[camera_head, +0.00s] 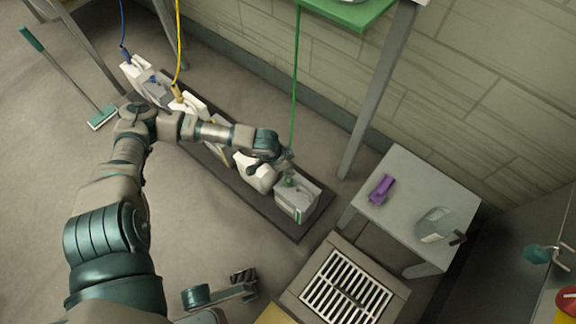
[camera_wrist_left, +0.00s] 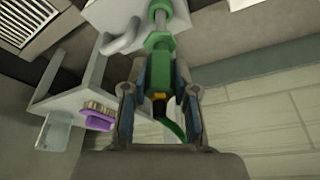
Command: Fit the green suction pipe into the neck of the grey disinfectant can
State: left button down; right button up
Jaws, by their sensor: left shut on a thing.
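The grey disinfectant can (camera_head: 297,203) stands at the right end of the dark floor strip, with a green-marked label. A green hose (camera_head: 295,85) hangs from the green shelf down to the can's top. My left gripper (camera_head: 284,163) is over the can. In the left wrist view my left gripper (camera_wrist_left: 160,110) is shut on the green suction pipe (camera_wrist_left: 158,72), whose body runs up the picture beside the pale can (camera_wrist_left: 108,14). I cannot tell whether the pipe's lower end is in the neck. A part that looks like my right gripper (camera_head: 244,284) shows low in the head view; its jaws are unclear.
Other cans (camera_head: 150,84) with blue and yellow hoses stand along the dark strip (camera_head: 306,225). A grey table (camera_head: 405,190) at right holds a purple brush (camera_head: 381,189) and a clear jug (camera_head: 434,224). A floor drain (camera_head: 347,283) lies in front. A squeegee (camera_head: 102,117) leans at left.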

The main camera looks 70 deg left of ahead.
pick_arm(q)
jog(key=shift+f, duration=2.75)
jog(key=c, duration=0.8)
grip_release()
jog(key=shift+s+r, duration=0.15)
jog(key=shift+r, duration=0.15)
jog(key=v, duration=1.1)
